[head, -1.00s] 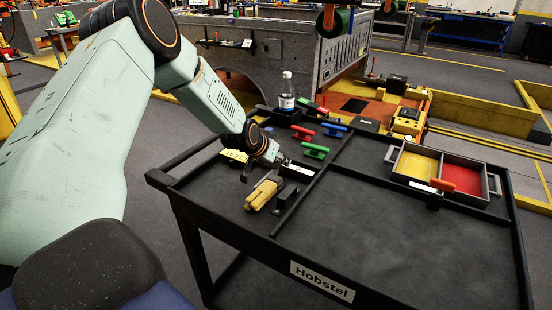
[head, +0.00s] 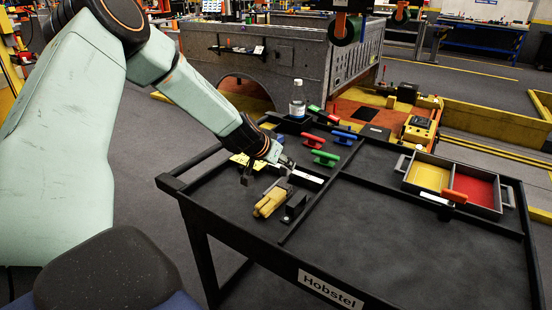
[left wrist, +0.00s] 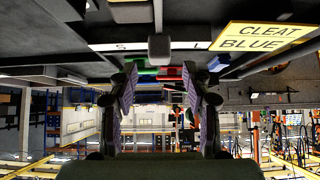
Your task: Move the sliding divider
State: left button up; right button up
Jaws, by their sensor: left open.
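A long thin black bar (head: 318,197), which looks like the sliding divider, runs front to back across the black cart top. A small dark block (head: 295,206) stands beside its left side; I cannot tell whether they are joined. My left gripper (head: 268,173) is open above the left part of the cart, left of the bar and behind a tan glove (head: 270,201). In the left wrist view, its open fingers (left wrist: 160,76) have nothing visible between them but background; a grey block (left wrist: 158,47) shows just above the fingertips. My right gripper is not in view.
Green, red and blue cleats (head: 325,158) and a bottle (head: 298,99) are at the back. A tray (head: 405,180) with yellow and red compartments stands right, an orange-handled item before it. A yellow sign (left wrist: 262,37) reads "CLEAT BLUE". The cart's front right is bare.

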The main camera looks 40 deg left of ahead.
pick_arm(q)
jog(key=shift+v, duration=0.9)
jog(key=shift+s+r, duration=0.3)
jog(key=shift+d, duration=0.1)
